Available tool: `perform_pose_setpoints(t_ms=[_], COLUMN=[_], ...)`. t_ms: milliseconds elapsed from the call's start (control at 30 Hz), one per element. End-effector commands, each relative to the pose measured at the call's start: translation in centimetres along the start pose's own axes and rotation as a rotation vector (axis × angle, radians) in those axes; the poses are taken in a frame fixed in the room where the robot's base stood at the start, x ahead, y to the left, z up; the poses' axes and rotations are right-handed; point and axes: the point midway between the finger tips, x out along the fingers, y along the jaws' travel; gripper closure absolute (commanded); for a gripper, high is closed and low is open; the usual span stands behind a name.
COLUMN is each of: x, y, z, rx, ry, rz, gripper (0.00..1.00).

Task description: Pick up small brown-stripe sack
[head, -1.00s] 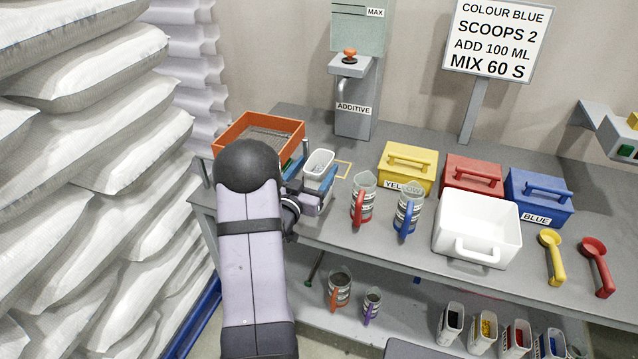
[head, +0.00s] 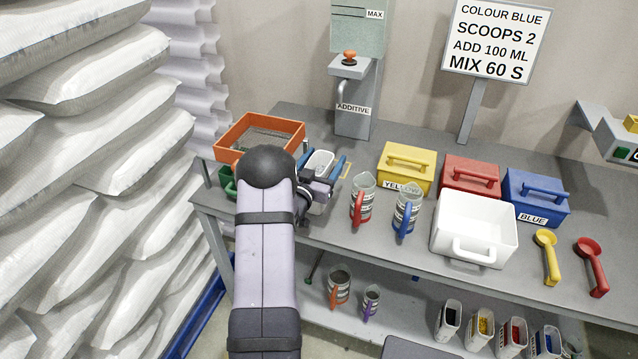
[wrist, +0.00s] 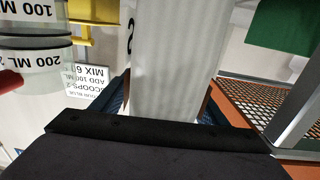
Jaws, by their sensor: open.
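No small sack with a brown stripe can be made out in either view. My gripper (head: 323,167) is open at the left part of the bench, its blue fingers on either side of a white open-topped container (head: 319,161). In the wrist view, a pale upright body (wrist: 172,65) with a dark "2" on its left side fills the space between the fingers. I cannot tell whether the fingers touch it. My arm hides part of the bench's left end.
Large white sacks (head: 110,110) are stacked at the left. An orange mesh tray (head: 262,119) is behind my arm. Two measuring jugs (head: 362,198) stand right of my gripper, with a white tub (head: 474,228) beyond. The additive dispenser (head: 356,90) stands behind.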

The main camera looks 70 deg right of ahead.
Motion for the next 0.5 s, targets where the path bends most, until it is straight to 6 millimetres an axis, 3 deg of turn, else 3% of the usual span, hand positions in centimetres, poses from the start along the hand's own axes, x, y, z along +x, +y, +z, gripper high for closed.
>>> perform_pose_setpoints(t_ms=[67,367,500], x=[-0.01,-0.03,0.0], y=[0.0,0.0,-0.02], z=[0.01,-0.01,-0.15], rx=[0.0,0.001,0.001], ry=[0.0,0.0,0.003], rz=[0.0,0.0,0.0], gripper=[0.33,1.0,1.0])
